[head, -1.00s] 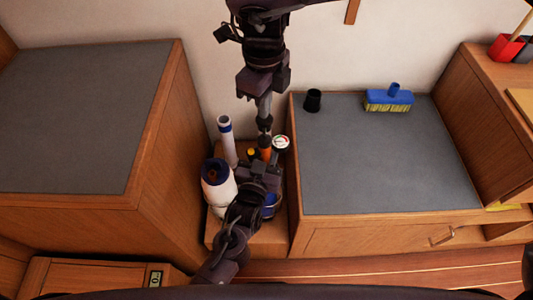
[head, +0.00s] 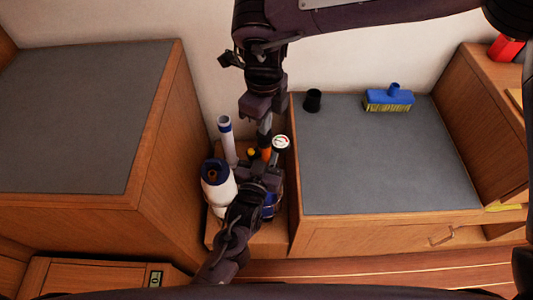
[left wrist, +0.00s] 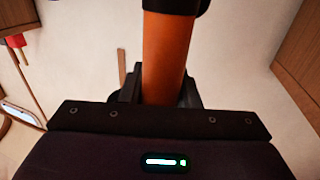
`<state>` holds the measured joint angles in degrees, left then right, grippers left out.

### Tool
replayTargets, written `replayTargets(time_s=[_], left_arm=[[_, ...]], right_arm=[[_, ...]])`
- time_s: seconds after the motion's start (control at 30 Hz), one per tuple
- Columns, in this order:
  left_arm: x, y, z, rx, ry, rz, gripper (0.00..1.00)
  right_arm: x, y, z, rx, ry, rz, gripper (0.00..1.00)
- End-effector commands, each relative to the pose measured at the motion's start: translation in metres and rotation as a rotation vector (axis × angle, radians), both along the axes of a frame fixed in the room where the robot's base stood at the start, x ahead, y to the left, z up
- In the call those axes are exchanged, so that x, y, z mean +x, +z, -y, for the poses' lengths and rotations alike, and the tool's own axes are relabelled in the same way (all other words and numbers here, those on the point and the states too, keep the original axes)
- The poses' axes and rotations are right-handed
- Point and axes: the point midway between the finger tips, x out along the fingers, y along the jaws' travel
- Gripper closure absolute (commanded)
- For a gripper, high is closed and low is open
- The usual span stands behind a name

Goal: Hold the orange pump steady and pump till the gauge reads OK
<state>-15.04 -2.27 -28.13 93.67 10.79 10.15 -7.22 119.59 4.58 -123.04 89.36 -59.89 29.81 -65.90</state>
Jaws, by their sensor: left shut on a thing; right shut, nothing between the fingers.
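The orange pump (head: 266,154) stands in the low nook between the two counters. Its round white gauge (head: 281,142) is at its right; the reading is too small to tell. My left gripper (head: 264,165) is shut around the pump body, and the orange barrel (left wrist: 166,55) also shows between its fingers in the left wrist view, with a black part at its top. My right gripper (head: 264,136) points down from above, shut with nothing between its fingers, at the top of the pump. Whether it touches the handle I cannot tell. The lower pump is hidden by my left gripper.
A white bottle with a dark blue top (head: 218,183) and a white tube with a blue band (head: 228,142) stand close left of the pump. The grey-topped counter at right (head: 380,165) holds a black cup (head: 312,101) and a blue brush (head: 389,98).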

Motion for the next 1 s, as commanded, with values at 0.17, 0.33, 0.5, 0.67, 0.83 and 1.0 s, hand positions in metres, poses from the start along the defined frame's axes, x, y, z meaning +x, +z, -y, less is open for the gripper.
replayTargets(time_s=[0.17,0.33,0.5,0.67,0.83,1.0], left_arm=[[0.0,0.0,0.0,0.0,-0.001,0.001,0.99],[0.0,0.0,0.0,-0.001,0.0,0.001,0.99],[0.0,0.0,0.0,-0.001,0.0,0.001,0.99],[0.0,0.0,0.0,-0.001,0.0,0.001,0.99],[0.0,0.0,0.0,-0.001,0.0,0.001,0.99],[0.0,0.0,0.0,-0.001,0.0,0.001,0.99]], right_arm=[[0.0,0.014,0.0,-0.001,0.0,0.001,1.0],[0.0,0.031,0.0,-0.001,0.0,0.001,1.0],[0.0,0.048,0.0,-0.001,-0.001,0.001,1.0],[0.0,0.06,0.0,0.0,0.0,0.0,1.0],[0.0,0.063,0.0,-0.001,0.0,-0.001,1.0],[0.0,0.063,0.0,0.0,0.0,0.0,1.0]])
